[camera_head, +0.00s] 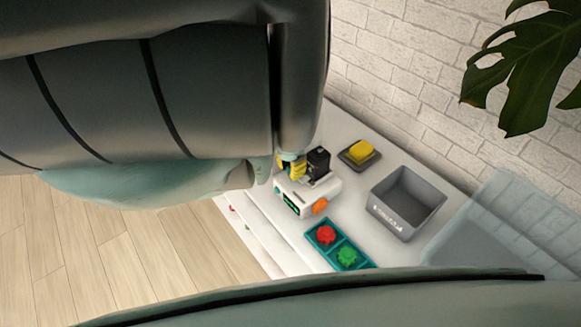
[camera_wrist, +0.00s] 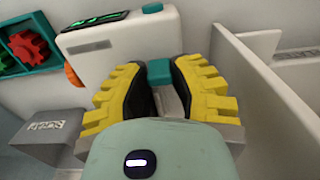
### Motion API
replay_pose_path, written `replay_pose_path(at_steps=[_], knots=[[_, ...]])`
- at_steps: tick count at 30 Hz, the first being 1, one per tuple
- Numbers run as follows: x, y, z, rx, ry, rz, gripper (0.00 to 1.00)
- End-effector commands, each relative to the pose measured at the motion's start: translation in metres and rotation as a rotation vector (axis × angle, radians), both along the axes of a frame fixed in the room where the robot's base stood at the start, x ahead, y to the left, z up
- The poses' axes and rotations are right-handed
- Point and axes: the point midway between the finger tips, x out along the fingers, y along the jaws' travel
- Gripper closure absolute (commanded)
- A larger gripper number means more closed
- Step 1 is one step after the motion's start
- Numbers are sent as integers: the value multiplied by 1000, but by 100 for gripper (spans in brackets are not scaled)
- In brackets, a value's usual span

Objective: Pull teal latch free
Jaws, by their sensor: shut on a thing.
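The teal latch (camera_wrist: 160,71) shows in the wrist view as a small block between the yellow ribbed fingers of my gripper (camera_wrist: 160,88). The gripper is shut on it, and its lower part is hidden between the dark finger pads. The latch is beside a white device (camera_wrist: 110,48) with a green display, an orange knob and a teal button (camera_wrist: 152,8). In the head view my gripper (camera_head: 291,165) is at the left rear of the white device (camera_head: 318,193), and the latch is hidden there. I cannot tell whether the latch still touches the device.
A yellow block (camera_head: 360,151) on a dark pad and a grey open bin (camera_head: 393,221) are on the white table. A teal tray (camera_head: 310,239) with red and green gears is in front. A brick wall is behind.

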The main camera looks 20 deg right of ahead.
Motion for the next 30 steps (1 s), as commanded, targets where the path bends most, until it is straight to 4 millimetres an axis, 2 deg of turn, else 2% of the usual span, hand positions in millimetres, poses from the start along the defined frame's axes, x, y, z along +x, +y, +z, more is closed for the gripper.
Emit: replay_pose_path(at_steps=[1,3,12,21,29,30], knots=[[0,0,0,0,0,0,93],[0,0,0,0,0,0,100],[0,1,0,0,1,0,100],[-7,19,1,2,2,1,100],[-7,21,-1,4,4,0,100],[-7,21,-1,4,4,0,75]])
